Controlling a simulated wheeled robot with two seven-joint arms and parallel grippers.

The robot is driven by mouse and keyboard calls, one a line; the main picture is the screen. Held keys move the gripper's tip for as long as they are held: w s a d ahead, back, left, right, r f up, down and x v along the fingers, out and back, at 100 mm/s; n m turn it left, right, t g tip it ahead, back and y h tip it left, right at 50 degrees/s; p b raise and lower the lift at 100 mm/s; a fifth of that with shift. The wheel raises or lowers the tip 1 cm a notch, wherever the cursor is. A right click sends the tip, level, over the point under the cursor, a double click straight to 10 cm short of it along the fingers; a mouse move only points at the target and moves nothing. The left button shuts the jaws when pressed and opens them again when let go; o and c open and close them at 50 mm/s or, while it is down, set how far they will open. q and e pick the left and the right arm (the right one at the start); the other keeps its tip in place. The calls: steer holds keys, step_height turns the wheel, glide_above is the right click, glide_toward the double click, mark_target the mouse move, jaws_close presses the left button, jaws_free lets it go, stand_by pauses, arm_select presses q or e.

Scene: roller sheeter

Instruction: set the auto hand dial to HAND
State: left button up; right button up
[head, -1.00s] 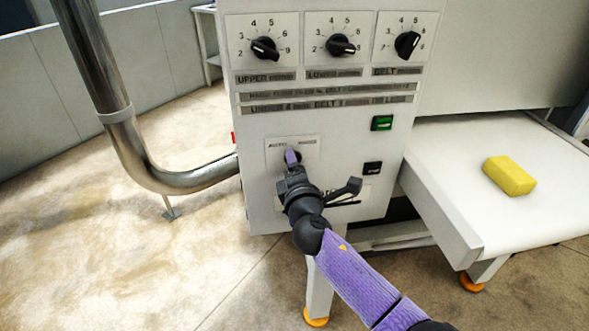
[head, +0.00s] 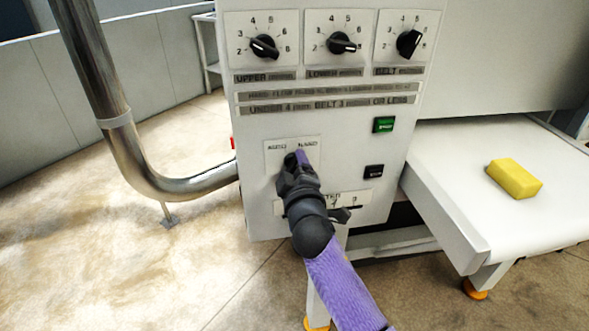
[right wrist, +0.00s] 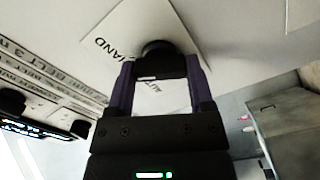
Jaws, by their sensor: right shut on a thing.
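The auto hand dial (right wrist: 158,58) is a black knob on a white label plate (head: 275,149), low on the machine's control panel. My right gripper (head: 297,160) hides most of the dial in the head view. In the right wrist view, my right gripper (right wrist: 159,82) has its two purple fingers on either side of the knob, shut on it. The word HAND shows left of the knob there, and a partly hidden word lies below it between the fingers. A short white mark shows on the knob. Its exact heading is unclear. My left gripper is not in view.
Three dials, upper (head: 264,46), lower (head: 343,43) and belt (head: 409,43), sit above. A green button (head: 383,125) and a black switch (head: 374,171) are to the right. A yellow block (head: 514,179) lies on the white belt (head: 480,165). A metal pipe (head: 150,180) stands left.

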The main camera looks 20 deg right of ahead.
steer(key=shift+f+m, duration=0.1)
steer(key=shift+m, duration=0.2)
steer(key=o, duration=1.2)
steer(key=shift+o, duration=0.2)
steer(key=s+a+p, duration=0.1)
steer(key=s+p, duration=0.1)
steer(key=s, duration=0.8)
steer(key=shift+a, duration=0.1)
